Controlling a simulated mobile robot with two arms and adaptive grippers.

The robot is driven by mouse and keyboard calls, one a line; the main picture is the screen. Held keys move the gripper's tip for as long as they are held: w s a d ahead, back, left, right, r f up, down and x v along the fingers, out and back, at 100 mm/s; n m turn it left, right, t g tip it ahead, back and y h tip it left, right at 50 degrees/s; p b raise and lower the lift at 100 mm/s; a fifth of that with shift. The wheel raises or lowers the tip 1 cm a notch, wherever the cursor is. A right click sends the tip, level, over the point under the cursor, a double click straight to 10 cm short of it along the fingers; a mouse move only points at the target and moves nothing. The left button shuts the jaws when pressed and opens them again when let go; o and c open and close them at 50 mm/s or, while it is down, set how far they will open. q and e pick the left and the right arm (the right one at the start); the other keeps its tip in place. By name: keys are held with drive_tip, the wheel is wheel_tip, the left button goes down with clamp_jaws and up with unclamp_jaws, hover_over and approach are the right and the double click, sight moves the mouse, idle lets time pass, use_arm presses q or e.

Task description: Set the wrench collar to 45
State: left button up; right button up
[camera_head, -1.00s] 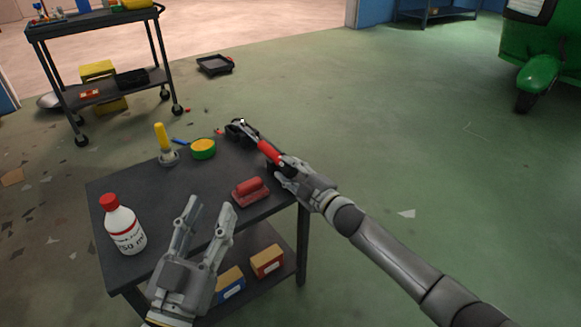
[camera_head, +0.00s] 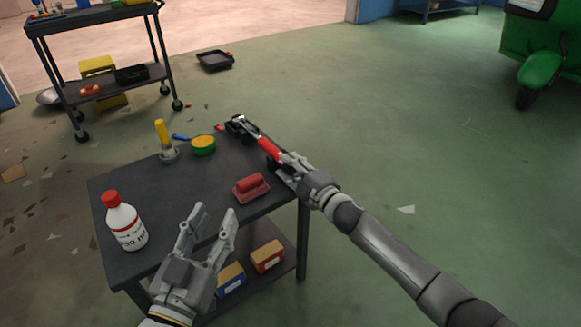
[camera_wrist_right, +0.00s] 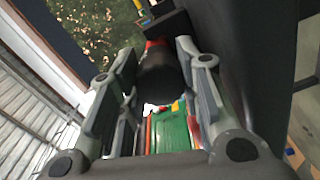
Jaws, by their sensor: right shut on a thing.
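My right gripper (camera_head: 284,168) is shut on the wrench's near end. In the right wrist view a dark cylindrical part of it (camera_wrist_right: 160,75) shows between the fingers of the right gripper (camera_wrist_right: 165,65). No scale or number on the collar is readable. My left gripper (camera_head: 214,214) is open and empty, above the table's near edge.
On the table are a white bottle with red cap (camera_head: 126,222), a red block-like tool (camera_head: 251,188), a green-yellow round tin (camera_head: 203,145) and a yellow-handled tool (camera_head: 163,138). Boxes (camera_head: 267,256) sit on the lower shelf.

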drive_tip(key=o, duration=1.1)
drive_tip(key=shift+c, duration=0.2)
drive_tip(key=shift+f, duration=0.1)
drive_tip(key=shift+s+f, duration=0.1)
drive_tip(key=shift+s+d+f, duration=0.1)
drive_tip(key=shift+s+d, duration=0.25)
drive_tip(key=shift+s, duration=0.05)
drive_tip(key=r+v, duration=0.1)
drive_tip(key=v, duration=0.6)
drive_tip(key=shift+w, duration=0.1)
